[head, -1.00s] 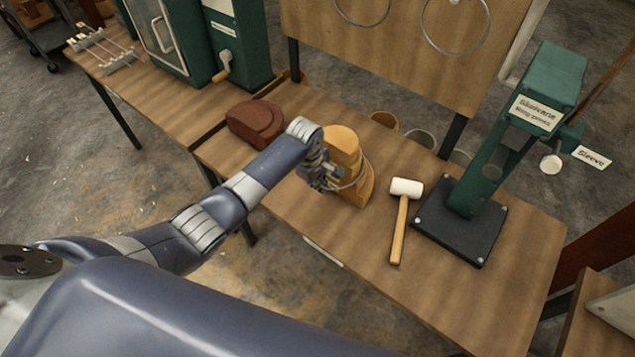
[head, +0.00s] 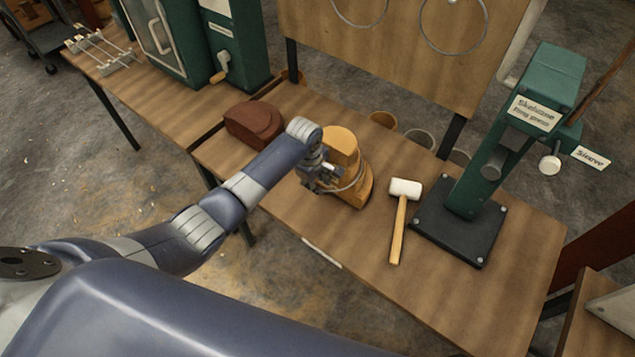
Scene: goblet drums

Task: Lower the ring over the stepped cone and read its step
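The stepped cone (head: 341,143) is a yellow-orange wooden block with stepped tiers, standing on the bench right of my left gripper. A thin grey metal ring (head: 356,184) shows as a curved line across the front of the cone's lower part. It runs from my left gripper (head: 325,183) and appears to be around the cone; its far side is hidden. My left gripper is at the cone's left side and appears shut on the ring's near-left edge. Whether the ring rests on a step cannot be told. My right gripper is not in view.
A white-headed mallet (head: 399,222) lies right of the cone. A green press (head: 490,150) on a black base stands farther right. A reddish-brown block (head: 255,122) sits to the left. Large hoops hang on a board (head: 400,45) behind. The bench front is clear.

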